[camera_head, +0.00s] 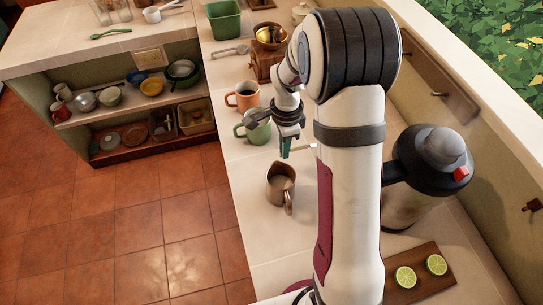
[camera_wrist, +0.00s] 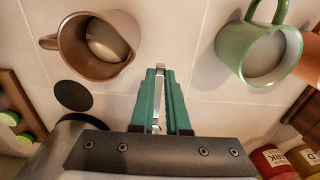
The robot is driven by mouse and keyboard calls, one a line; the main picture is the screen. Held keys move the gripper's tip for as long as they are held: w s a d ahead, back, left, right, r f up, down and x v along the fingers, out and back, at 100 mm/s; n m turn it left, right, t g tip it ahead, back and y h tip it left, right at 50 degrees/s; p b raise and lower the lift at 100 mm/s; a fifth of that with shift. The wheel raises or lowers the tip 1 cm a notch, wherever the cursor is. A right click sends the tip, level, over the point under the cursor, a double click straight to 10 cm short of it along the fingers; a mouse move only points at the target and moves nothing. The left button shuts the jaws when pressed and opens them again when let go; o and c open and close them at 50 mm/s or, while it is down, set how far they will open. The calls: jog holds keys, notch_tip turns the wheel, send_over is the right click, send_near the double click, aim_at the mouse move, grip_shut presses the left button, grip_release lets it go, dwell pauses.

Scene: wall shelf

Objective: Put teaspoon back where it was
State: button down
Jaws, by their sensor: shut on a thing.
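My gripper (camera_head: 287,150) hangs above the counter between a brown mug (camera_head: 281,187) and a green mug (camera_head: 256,129). In the wrist view its green fingers (camera_wrist: 160,95) are closed on a thin, pale metal piece, which looks like the teaspoon's handle (camera_wrist: 159,84). A thin pale end also shows beside the fingers in the head view. The rest of the teaspoon is hidden, so I cannot tell its bowl. In the wrist view the brown mug (camera_wrist: 70,40) is on the upper left and the green mug (camera_wrist: 232,45) on the upper right.
An orange mug (camera_head: 243,96) stands behind the green mug. A large dispenser (camera_head: 408,205) and a board (camera_head: 425,275) with lime halves are on the right. Another metal spoon (camera_head: 231,49) lies farther back. The counter left of the brown mug is bare.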

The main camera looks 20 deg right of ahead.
aim_at(267, 164)
jog(key=w+a+f, duration=0.1)
jog(key=a+f, duration=0.1)
jog(key=w+a+f, duration=0.1)
jog(key=a, duration=0.1)
jog(key=shift+w+f, duration=0.1)
jog(key=shift+w, duration=0.2)
jog(key=shift+f, duration=1.8)
jog(key=c, duration=0.9)
grip_release()
jog(key=shift+f, duration=0.15)
